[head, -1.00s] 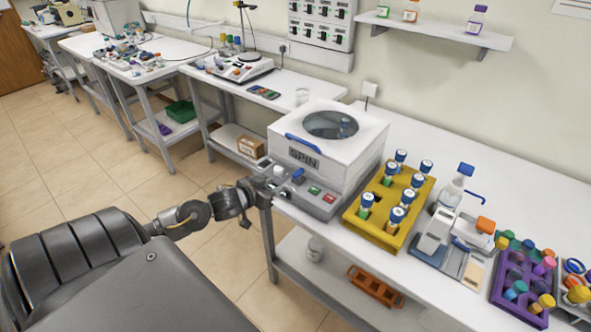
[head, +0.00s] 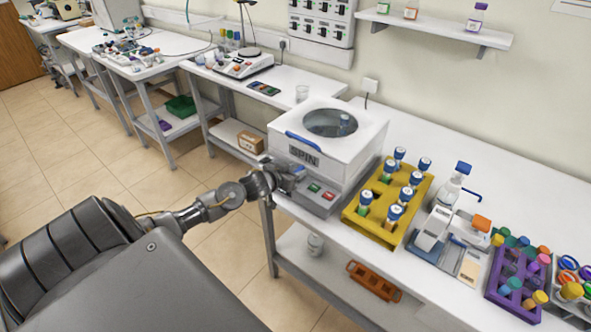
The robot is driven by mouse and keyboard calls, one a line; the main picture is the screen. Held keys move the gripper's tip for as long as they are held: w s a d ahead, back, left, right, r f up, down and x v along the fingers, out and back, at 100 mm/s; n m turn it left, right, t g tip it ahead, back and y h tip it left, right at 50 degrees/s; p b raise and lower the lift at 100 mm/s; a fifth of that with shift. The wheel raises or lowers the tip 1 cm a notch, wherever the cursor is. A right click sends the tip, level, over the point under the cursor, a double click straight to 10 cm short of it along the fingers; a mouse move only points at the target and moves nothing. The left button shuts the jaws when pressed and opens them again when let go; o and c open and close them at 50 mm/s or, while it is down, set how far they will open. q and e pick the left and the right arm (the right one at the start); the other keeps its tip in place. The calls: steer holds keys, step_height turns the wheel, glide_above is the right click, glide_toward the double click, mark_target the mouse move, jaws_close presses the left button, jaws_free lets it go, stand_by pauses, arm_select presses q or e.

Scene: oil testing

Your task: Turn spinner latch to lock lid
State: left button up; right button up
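The spinner (head: 355,157) is a white box on the bench marked SPIN. Its lid (head: 372,122) has a round window and a blue handle (head: 303,142) at the front, and it looks down. A grey front panel (head: 318,208) carries a green and a red button. The blue latch (head: 299,168) on the panel's left part is mostly hidden by my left gripper. My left gripper (head: 290,178) is at the latch, touching it or very close. Its fingers are too small and covered to tell whether they are open or shut. My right gripper is not in view.
A yellow rack (head: 381,227) of blue-capped tubes stands right of the spinner. Further right are a white dispenser-like device (head: 433,229) and a purple rack (head: 508,289). A lower shelf holds an orange rack (head: 373,281). The bench behind the spinner is mostly clear.

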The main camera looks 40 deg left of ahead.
arm_select(q)
steer(key=shift+w+f, duration=0.15)
steer(key=shift+w, duration=0.15)
jaws_close()
